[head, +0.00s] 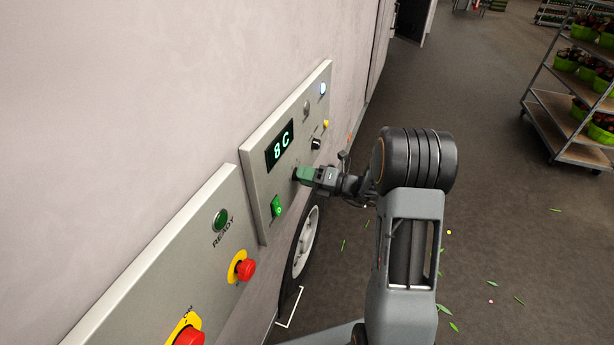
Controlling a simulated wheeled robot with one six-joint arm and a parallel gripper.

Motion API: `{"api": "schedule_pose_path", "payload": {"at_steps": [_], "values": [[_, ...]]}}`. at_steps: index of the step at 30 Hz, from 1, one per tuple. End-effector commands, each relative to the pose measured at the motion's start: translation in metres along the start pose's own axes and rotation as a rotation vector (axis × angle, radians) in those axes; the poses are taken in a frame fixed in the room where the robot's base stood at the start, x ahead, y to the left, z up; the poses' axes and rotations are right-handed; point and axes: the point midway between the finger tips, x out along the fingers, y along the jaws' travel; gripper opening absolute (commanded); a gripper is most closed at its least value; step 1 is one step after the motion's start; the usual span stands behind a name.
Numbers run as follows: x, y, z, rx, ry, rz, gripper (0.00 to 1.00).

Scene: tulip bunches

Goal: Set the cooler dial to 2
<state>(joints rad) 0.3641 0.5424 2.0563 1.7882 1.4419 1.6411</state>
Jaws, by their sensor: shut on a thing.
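The cooler panel (257,168) is a grey plate on the wall at the left, seen at a slant. Its display (280,146) reads "8 C" in green digits. My gripper (301,174) reaches the panel from the right, just below the display. Its green-tipped fingers are shut on the cooler dial, of which only a dark edge (294,174) shows. The dial's pointer and scale marks are hidden, so its setting cannot be read directly.
A lit green switch (276,206), a black knob (316,144) and a yellow button (326,124) are nearby on the panel. A nearer panel has a green READY light (220,220) and a red stop button (245,269). A wheel (304,243) stands below. A flower trolley (566,122) is far right.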

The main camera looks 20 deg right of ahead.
Motion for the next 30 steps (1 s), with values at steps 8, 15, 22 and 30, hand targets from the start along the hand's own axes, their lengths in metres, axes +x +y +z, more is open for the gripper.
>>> {"api": "schedule_pose_path", "payload": {"at_steps": [8, 15, 22, 30], "values": [[0.0039, -0.0006, -0.0017, -0.052, -0.012, -0.006, 0.14], [0.0058, -0.0013, -0.0035, -0.221, -0.009, -0.004, 0.14], [0.0065, -0.0014, -0.0044, -0.44, -0.006, -0.003, 0.14], [0.0067, -0.0014, -0.0052, -0.699, -0.005, -0.002, 0.14]]}}
